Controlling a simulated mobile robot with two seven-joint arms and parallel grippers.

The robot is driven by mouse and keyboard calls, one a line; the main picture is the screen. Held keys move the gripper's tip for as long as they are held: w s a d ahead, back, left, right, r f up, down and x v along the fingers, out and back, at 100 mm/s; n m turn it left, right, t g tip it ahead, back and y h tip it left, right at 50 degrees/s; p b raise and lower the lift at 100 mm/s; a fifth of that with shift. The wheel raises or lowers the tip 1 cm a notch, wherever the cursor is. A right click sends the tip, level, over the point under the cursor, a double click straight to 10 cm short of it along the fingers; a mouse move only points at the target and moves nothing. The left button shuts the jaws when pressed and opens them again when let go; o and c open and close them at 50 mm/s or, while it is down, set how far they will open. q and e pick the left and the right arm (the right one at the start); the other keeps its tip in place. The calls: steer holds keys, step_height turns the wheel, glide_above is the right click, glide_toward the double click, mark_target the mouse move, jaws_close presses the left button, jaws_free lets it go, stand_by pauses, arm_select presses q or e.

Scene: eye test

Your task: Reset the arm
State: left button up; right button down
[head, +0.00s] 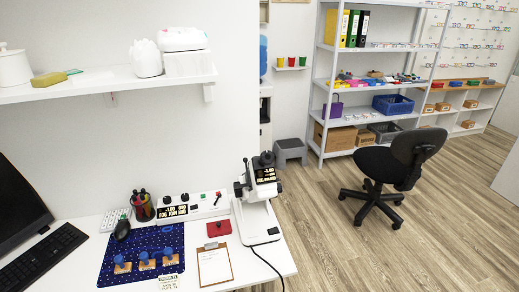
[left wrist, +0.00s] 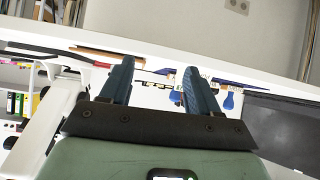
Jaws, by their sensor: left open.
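My left gripper (left wrist: 158,78) shows in the left wrist view, its two dark blue fingers apart with no object held between them. Beyond the fingers are the white desk's edge and blurred small items, some of them blue. Neither of my arms shows in the head view, and my right gripper is in no view. In the head view a white eye-test instrument (head: 257,221) with a small lit display stands upright at the desk's right end.
The desk (head: 285,264) also carries a blue mat (head: 117,268) with several blue-topped pieces, a clipboard (head: 214,266), a red case (head: 219,228), a keyboard (head: 42,258) and a monitor (head: 18,212). A wall shelf (head: 110,84) hangs above. An office chair (head: 399,162) stands on open floor.

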arm_select(q)
steer(key=s+f+g+h+p, duration=0.25)
steer(key=s+f, duration=0.25)
steer(key=f, duration=0.4)
steer(key=s+d+f+g+h+p, duration=0.2)
steer(key=s+d+f+g, duration=0.1)
steer(key=s, duration=0.8)
steer(key=s+d+f+g+h+p, duration=0.1)
steer(key=s+f+g, duration=0.4)
steer(key=s, duration=0.6)
steer(key=shift+s+d+f+g+h+p, duration=0.3)
steer(key=shift+d+g+h, duration=0.3)
steer(key=shift+d, duration=0.3)
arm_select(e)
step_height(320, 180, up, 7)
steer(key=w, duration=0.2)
arm_select(q)
steer(key=shift+w, duration=0.15)
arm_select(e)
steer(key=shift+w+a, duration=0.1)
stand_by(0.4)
